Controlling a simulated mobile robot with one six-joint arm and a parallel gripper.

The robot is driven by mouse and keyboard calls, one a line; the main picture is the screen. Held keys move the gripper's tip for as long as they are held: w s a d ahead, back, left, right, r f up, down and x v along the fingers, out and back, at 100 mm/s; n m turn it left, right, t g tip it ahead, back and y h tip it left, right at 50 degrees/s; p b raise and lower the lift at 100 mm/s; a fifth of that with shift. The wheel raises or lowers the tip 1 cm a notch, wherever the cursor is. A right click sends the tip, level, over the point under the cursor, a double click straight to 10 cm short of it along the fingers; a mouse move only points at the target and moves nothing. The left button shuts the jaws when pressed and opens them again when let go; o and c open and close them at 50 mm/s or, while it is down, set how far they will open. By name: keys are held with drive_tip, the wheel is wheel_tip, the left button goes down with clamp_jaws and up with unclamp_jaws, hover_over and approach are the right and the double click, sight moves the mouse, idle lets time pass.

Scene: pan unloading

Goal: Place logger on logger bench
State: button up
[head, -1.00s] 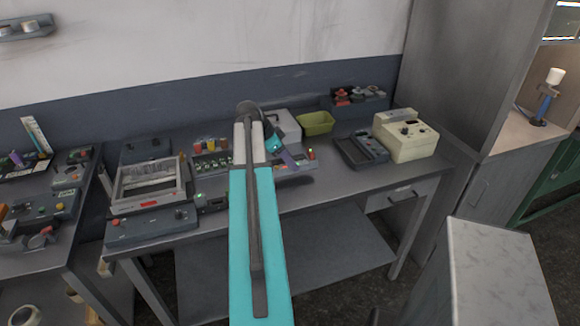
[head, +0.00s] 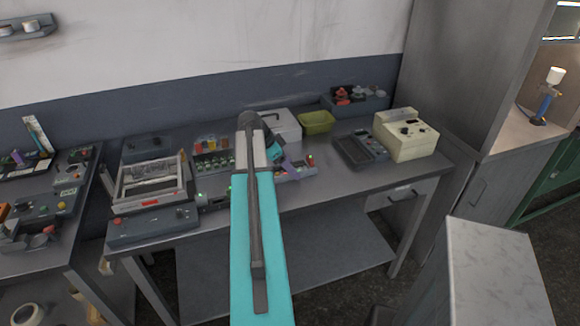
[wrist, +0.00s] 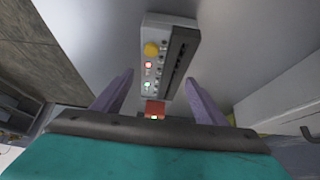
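My gripper (wrist: 158,100) has two purple fingers spread apart, with no object clamped between them. In the head view its fingers (head: 291,168) show just beyond the end of my arm, low over the middle of the bench (head: 330,190). A slim grey device (wrist: 155,60) with a yellow knob and red and green lights lies ahead of the fingertips in the wrist view. A small red part with a green light (wrist: 155,109) shows between the fingers. A small dark box with a green light (head: 214,203) sits left of my arm. I cannot tell which one is the logger.
A framed instrument (head: 150,187) stands at the bench's left. A green bin (head: 317,122), a dark keypad unit (head: 358,150) and a cream instrument (head: 408,138) stand at the back and right. The bench's front right is clear. A marble-topped block (head: 492,265) stands in front.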

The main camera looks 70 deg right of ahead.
drive_tip(key=shift+r, duration=0.15)
drive_tip(key=b+v, duration=0.2)
drive_tip(key=v, duration=1)
drive_tip(key=shift+b, duration=0.35)
drive_tip(key=shift+r, duration=0.1)
idle(0.7)
